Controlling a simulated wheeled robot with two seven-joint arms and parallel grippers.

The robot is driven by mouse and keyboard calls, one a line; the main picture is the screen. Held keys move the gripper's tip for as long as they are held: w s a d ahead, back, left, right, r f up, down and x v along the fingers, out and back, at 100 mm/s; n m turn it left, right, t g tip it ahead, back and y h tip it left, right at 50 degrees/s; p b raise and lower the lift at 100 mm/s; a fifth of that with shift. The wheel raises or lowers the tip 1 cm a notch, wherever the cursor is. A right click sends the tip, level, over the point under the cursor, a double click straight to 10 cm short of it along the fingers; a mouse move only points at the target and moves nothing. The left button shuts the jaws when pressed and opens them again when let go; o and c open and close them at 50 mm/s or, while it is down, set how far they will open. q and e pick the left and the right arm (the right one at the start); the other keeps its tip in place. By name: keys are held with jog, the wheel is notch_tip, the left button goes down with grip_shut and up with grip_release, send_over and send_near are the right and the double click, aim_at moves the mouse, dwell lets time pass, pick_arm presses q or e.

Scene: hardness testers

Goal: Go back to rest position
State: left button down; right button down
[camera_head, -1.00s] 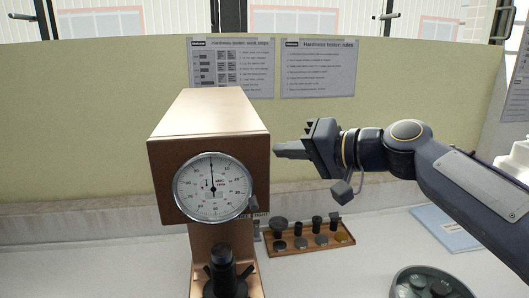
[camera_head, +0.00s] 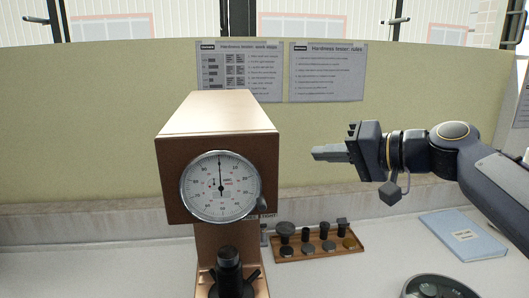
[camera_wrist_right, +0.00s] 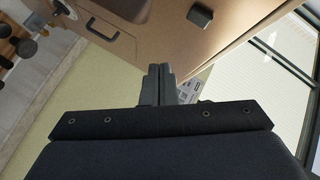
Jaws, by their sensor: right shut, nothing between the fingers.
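My right gripper (camera_head: 322,153) is in the air to the right of the hardness tester (camera_head: 222,112), with its fingers shut and empty, pointing left toward the tester's side and clear of it. The right wrist view also shows the closed fingers of the right gripper (camera_wrist_right: 158,72) pressed together, with the tester's brown body (camera_wrist_right: 185,35) beyond them. The tester is a copper-brown machine with a round white dial (camera_head: 220,187) on its front. My left gripper is not in view.
A wooden tray (camera_head: 318,253) with several dark parts stands right of the tester. A blue booklet (camera_head: 463,236) lies further right. A round dark dish (camera_head: 437,288) is at the front. Two printed sheets (camera_head: 327,72) hang on the yellow-green partition (camera_head: 120,130).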

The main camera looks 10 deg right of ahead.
jog(key=s+d+f+g+h, duration=0.1)
jog(key=s+f+g+h, duration=0.1)
jog(key=s+f, duration=1.1)
jog(key=s+d+f+g+h, duration=0.1)
jog(key=s+f+h, duration=0.4)
jog(key=s+f, duration=0.8)
notch_tip(320, 180, down, 6)
jog(key=shift+s+d+r+n+g, duration=0.25)
jog(key=shift+d+n+g, duration=0.05)
jog(key=shift+g, duration=0.6)
